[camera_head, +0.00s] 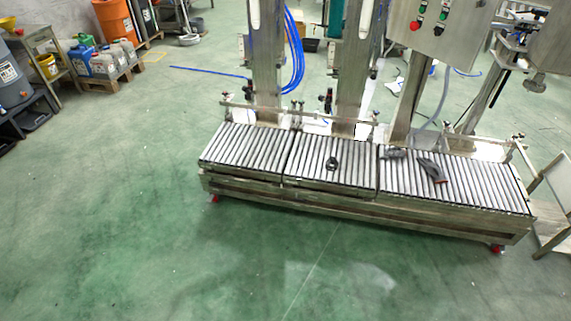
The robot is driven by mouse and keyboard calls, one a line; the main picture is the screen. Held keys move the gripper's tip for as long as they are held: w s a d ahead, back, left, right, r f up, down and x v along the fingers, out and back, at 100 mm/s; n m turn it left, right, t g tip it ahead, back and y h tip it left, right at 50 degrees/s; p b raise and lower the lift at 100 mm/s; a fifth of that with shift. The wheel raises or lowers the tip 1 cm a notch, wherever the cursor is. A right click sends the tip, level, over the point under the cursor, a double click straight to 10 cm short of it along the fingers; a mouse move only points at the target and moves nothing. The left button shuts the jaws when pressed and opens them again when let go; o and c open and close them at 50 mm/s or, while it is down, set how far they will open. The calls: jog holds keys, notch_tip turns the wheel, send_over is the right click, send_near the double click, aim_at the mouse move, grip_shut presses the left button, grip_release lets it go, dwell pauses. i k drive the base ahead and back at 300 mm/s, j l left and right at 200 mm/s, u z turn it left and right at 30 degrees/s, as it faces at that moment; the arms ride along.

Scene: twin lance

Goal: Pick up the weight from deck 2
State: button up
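A small dark object with a rounded top (332,163) sits on the middle roller section (308,172) of a long, low metal conveyor. It looks like a weight, but it is too small to be sure. The roller deck has three sections side by side, and no deck number is readable. My gripper is not in view.
A dark tool-like object (432,170) and a small grey piece (395,153) lie on the right roller section (487,188). Metal columns and a control box (440,25) rise behind the conveyor. The green floor (130,190) is clear in front and left.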

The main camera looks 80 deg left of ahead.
aim_at(331, 164)
jog(key=u, duration=2.5)
jog(key=i+j, duration=0.1)
jog(key=i, duration=0.65)
jog(key=i+z, duration=0.1)
jog(key=i, duration=0.65)
jog(key=i+j, duration=0.2)
jog(key=i, duration=0.5)
jog(key=i+j+z, duration=0.1)
jog(key=i, duration=0.65)
